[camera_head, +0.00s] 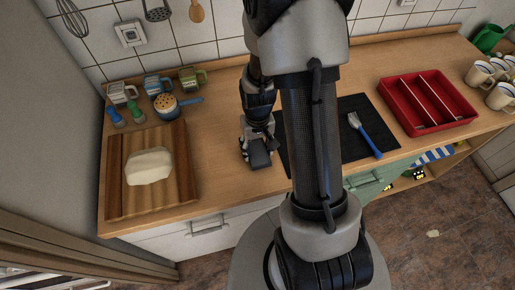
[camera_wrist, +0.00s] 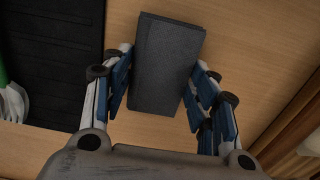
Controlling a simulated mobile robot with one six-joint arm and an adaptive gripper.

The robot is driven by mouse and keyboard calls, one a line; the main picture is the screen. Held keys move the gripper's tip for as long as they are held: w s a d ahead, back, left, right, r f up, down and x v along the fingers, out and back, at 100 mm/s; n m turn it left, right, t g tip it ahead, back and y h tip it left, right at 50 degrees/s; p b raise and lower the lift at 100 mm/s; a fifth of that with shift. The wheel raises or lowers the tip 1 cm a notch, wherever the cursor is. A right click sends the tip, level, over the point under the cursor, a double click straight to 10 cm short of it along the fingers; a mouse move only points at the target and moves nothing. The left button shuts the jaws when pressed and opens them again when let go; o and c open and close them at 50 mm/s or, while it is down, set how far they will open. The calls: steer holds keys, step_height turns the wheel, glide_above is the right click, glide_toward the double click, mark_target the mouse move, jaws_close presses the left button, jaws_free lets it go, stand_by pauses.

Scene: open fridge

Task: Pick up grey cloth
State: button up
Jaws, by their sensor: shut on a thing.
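The grey cloth (camera_wrist: 166,64) is a dark grey, folded, block-like piece between the two fingers of my gripper (camera_wrist: 163,82) in the wrist view. The fingers close on its left and right sides. In the head view the cloth (camera_head: 259,157) shows as a small dark block at the end of my gripper (camera_head: 257,146), over the wooden counter (camera_head: 225,105). I cannot tell whether the cloth touches the counter or hangs just above it.
A black mat (camera_head: 352,112) with a blue-handled utensil (camera_head: 366,138) lies to the right, partly behind my arm. A wooden board (camera_head: 180,195) with a pale loaf-like thing (camera_head: 149,167) is at left. A red divided tray (camera_head: 462,119) and mugs (camera_head: 479,74) are further right.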

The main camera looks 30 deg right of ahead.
mark_target(257, 150)
step_height(257, 150, up, 20)
steer(key=p, duration=0.5)
steer(key=shift+f, duration=0.25)
steer(key=o, duration=0.5)
steer(key=c, duration=0.4)
